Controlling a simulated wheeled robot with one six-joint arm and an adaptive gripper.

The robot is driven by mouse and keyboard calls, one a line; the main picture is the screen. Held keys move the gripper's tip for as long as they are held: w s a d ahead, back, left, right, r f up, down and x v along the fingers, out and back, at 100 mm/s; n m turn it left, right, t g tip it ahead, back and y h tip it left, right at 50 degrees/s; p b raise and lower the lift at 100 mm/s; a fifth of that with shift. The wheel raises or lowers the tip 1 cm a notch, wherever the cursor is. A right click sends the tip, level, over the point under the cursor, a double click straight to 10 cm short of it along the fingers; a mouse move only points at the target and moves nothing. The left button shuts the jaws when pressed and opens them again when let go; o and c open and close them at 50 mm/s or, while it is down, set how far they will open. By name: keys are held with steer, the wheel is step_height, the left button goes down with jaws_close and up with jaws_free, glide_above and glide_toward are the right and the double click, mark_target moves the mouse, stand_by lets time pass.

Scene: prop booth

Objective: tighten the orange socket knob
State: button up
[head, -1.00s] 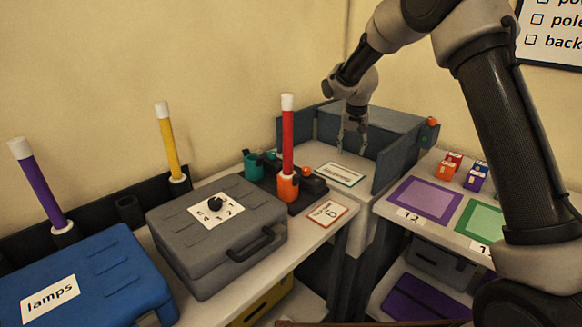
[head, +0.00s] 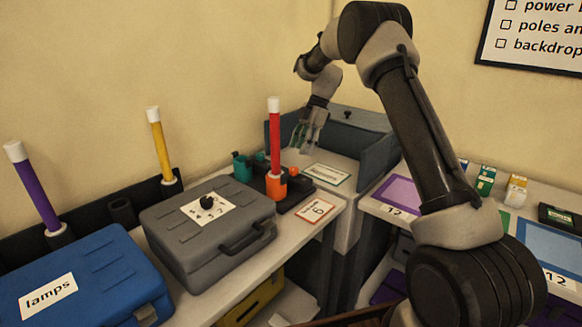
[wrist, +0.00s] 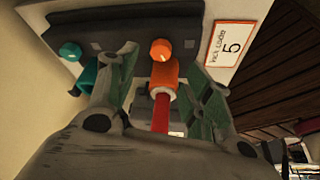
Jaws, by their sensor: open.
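The orange socket (head: 276,186) sits on a dark base on the white table, with a red pole (head: 274,135) upright in it. Its round orange knob (head: 293,171) shows at the socket's side. In the wrist view the orange knob (wrist: 161,50) lies just beyond the orange socket (wrist: 166,74), whose lower end and the red pole (wrist: 161,110) appear between the fingers. My gripper (head: 306,147) is open and empty, behind and right of the pole in the head view. In the wrist view my gripper (wrist: 160,80) has its fingers spread on either side, apart from the knob.
A teal socket (head: 242,168) stands left of the orange one; its teal knob (wrist: 70,50) shows in the wrist view. A grey case (head: 205,235) and blue lamps case (head: 85,280) stand to the left. A grey-blue open bin (head: 375,165) stands behind right. A numbered card (head: 316,208) lies in front.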

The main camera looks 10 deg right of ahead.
mark_target(294, 169)
steer(key=x, duration=0.8)
steer(key=shift+w+d, duration=0.1)
steer(key=shift+r, duration=0.1)
steer(key=c, duration=1)
